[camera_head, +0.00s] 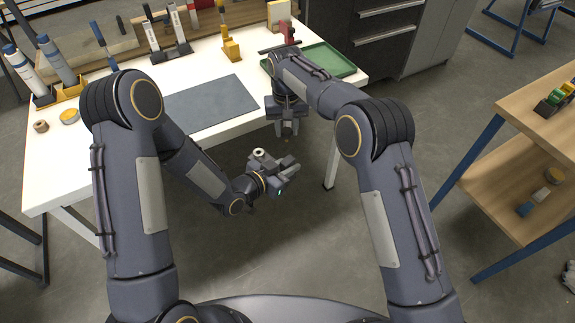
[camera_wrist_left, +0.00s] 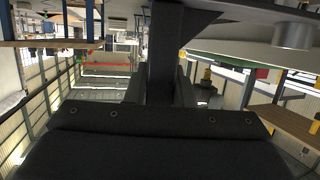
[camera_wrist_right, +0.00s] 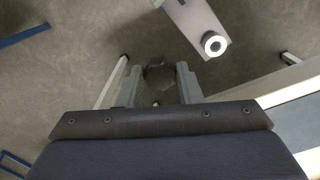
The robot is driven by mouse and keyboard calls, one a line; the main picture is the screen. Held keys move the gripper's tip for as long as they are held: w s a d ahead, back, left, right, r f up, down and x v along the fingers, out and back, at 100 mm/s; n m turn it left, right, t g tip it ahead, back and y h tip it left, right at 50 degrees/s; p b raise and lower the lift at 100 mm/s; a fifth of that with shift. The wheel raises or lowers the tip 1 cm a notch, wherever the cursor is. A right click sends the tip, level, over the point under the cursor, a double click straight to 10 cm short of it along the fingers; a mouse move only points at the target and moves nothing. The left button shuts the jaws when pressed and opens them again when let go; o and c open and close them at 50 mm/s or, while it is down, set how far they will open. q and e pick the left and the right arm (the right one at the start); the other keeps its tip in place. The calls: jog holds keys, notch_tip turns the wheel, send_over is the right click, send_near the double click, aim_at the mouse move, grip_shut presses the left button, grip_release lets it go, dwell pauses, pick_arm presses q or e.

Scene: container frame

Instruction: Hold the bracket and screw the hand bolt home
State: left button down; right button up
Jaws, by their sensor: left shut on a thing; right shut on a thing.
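My left gripper (camera_head: 284,172) is out in front of the table, shut on the bracket. In the left wrist view a dark bar of the bracket (camera_wrist_left: 163,60) runs up between the fingers. My right gripper (camera_head: 287,128) hangs pointing down beyond the left one, by the table's front edge. In the right wrist view it is shut on the hand bolt's dark knob (camera_wrist_right: 158,76). The boss (camera_wrist_right: 214,43) is apart from the knob, up and to its right. The bolt's thread is mostly hidden.
The white table (camera_head: 60,165) holds a grey mat (camera_head: 210,102), a green tray (camera_head: 325,62), bottles and several tools along the back. A wooden shelf unit (camera_head: 500,170) with blue legs stands at right. The floor under my grippers is clear.

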jog(key=s+a+r, duration=0.1)
jog(key=a, duration=0.7)
jog(key=shift+s+a+r+n, duration=0.25)
jog(key=shift+r+n, duration=0.1)
jog(key=shift+n, duration=0.05)
jog(key=shift+f, duration=2)
jog(key=shift+f, duration=0.85)
jog(key=shift+f, duration=0.6)
